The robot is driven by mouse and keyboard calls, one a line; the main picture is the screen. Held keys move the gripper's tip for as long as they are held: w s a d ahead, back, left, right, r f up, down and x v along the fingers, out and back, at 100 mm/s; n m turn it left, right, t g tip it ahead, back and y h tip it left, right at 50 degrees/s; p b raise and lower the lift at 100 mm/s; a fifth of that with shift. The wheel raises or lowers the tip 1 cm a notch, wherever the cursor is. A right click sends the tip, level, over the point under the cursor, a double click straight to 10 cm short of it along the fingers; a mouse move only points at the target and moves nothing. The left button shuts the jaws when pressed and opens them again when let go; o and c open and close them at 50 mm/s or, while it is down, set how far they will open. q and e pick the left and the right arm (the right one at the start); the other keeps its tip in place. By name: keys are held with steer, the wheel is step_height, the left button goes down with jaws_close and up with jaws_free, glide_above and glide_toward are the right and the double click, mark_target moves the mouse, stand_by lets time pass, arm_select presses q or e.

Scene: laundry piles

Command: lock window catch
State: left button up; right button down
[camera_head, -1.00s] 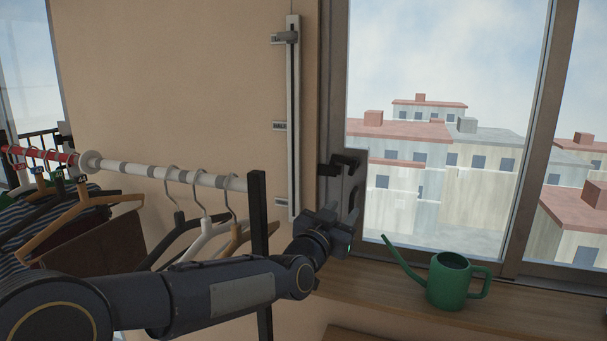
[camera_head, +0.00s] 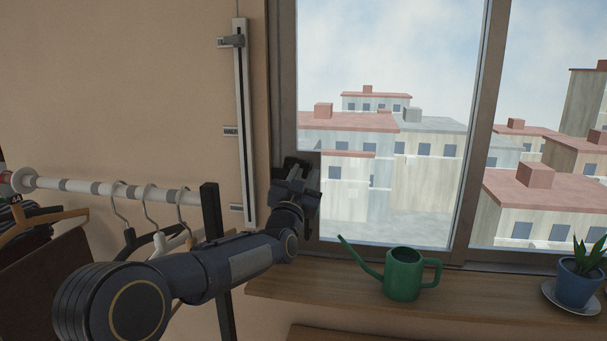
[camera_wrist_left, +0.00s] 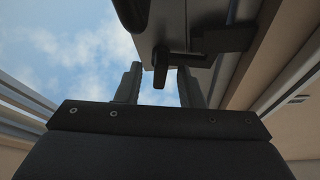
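The window catch is a dark piece on the left side of the window frame (camera_head: 285,60). In the head view it is largely hidden behind my left gripper (camera_head: 298,177), which is raised at the frame. In the left wrist view the catch's dark lever (camera_wrist_left: 161,68) hangs down between the two fingertips of my left gripper (camera_wrist_left: 158,84). The fingers are apart, with gaps beside the lever, so the gripper is open around it. My right gripper is not in view.
A green watering can (camera_head: 403,274) and a potted plant (camera_head: 578,279) stand on the wooden sill (camera_head: 340,298). A clothes rail (camera_head: 100,188) with hangers is at the left. A vertical metal strip (camera_head: 245,130) is on the wall beside the window.

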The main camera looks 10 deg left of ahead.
arm_select(q)
jaws_close()
steer(key=shift+d+f+n+y+b, duration=0.1)
steer(key=shift+f+n+y+b, duration=0.25)
steer(key=shift+n+b, duration=0.8)
steer(key=shift+r+n+y+b, duration=0.15)
steer(key=shift+n+y+b, duration=0.25)
steer(key=shift+n+y, duration=0.05)
steer(key=shift+r+n+y, duration=0.15)
steer(key=shift+n+y, duration=0.25)
steer(key=shift+n, duration=0.2)
jaws_free()
